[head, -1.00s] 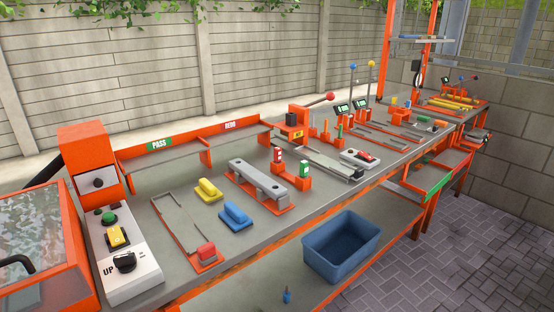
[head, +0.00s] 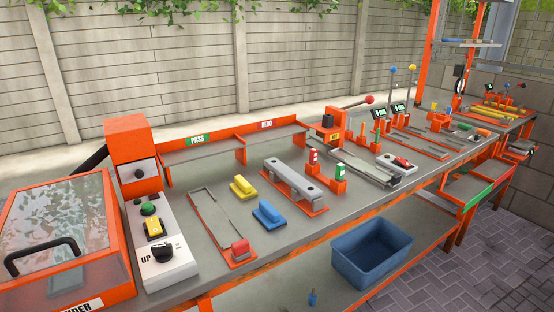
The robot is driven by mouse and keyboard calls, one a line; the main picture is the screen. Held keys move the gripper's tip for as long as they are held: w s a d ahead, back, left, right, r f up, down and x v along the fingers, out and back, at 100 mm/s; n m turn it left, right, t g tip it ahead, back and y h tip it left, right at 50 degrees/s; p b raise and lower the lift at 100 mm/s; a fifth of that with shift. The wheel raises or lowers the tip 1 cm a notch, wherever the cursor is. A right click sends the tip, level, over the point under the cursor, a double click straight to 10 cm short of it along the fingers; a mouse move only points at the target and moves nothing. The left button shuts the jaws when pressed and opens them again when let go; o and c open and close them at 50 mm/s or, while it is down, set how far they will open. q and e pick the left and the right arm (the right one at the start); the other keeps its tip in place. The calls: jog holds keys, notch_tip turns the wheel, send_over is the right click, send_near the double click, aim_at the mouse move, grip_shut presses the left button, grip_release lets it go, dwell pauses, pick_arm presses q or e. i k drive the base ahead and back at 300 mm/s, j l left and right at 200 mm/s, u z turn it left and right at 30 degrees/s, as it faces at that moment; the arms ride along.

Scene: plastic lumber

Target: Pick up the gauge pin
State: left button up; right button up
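I cannot tell for certain which thing is the gauge pin. On the bench, a red-topped piece (head: 313,157) and a green-topped piece (head: 340,171) stand upright in an orange holder (head: 328,184). Several thin orange pegs (head: 362,128) stand farther back along the bench. Neither of my grippers shows in the head view.
The blue bin (head: 340,262) stands on the lower shelf. The bench holds a yellow block (head: 243,187), a blue block (head: 269,215), a grey bar fixture (head: 292,180) and a control box (head: 160,245). PASS and REDO trays line the back. Paved floor lies at right.

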aim_at(313, 154)
jog(key=l+u, duration=0.2)
jog(key=u, duration=0.3)
jog(key=l+u, duration=0.25)
jog(key=u, duration=0.25)
jog(key=l+u, duration=0.5)
jog(key=l, duration=0.2)
jog(key=k+l+u, duration=0.1)
jog(key=l, duration=0.25)
jog(key=k+l+u, duration=0.15)
jog(key=l, duration=0.25)
jog(key=k+l+u, duration=0.1)
jog(key=l, duration=0.25)
jog(key=k+l+u, duration=0.1)
jog(key=k+l, duration=0.15)
